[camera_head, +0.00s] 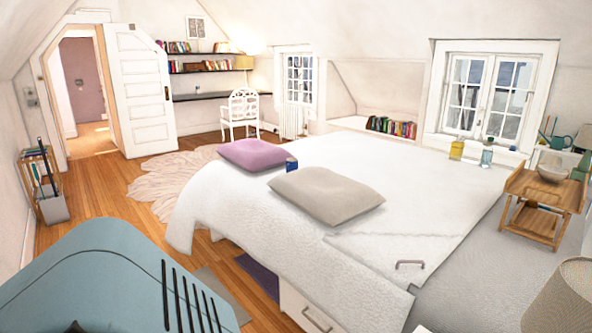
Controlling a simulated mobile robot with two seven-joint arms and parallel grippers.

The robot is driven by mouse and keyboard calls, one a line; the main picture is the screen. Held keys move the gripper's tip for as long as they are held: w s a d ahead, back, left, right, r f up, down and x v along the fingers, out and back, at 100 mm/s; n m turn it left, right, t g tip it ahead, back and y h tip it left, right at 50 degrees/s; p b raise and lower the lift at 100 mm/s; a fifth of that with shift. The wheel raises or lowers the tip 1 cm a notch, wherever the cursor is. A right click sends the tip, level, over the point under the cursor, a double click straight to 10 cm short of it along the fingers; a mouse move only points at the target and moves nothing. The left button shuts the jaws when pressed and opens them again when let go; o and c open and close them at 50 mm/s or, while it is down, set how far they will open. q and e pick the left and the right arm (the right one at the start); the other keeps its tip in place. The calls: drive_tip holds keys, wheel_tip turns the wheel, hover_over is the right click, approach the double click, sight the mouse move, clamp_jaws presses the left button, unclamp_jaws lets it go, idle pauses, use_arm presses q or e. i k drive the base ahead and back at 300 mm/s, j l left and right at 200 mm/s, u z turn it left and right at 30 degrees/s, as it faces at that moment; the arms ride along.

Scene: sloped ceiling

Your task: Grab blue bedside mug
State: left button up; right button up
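A small dark blue object (291,164) stands on the white bed, between the purple pillow and the beige pillow. It may be the blue mug, but it is too small to tell, and no handle can be made out. Its lower part is partly hidden by the beige pillow. Neither of my grippers is in view.
The bed (400,205) fills the middle, with a purple pillow (252,153) and a beige pillow (326,194). A wooden stand (534,222) with a bowl (553,172) is at right. A lampshade (565,300) is near right. Open wood floor (100,195) lies left.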

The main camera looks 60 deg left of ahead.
sight(291, 164)
drive_tip(key=i+u, duration=0.15)
drive_tip(key=i, duration=0.2)
drive_tip(key=u, duration=1.35)
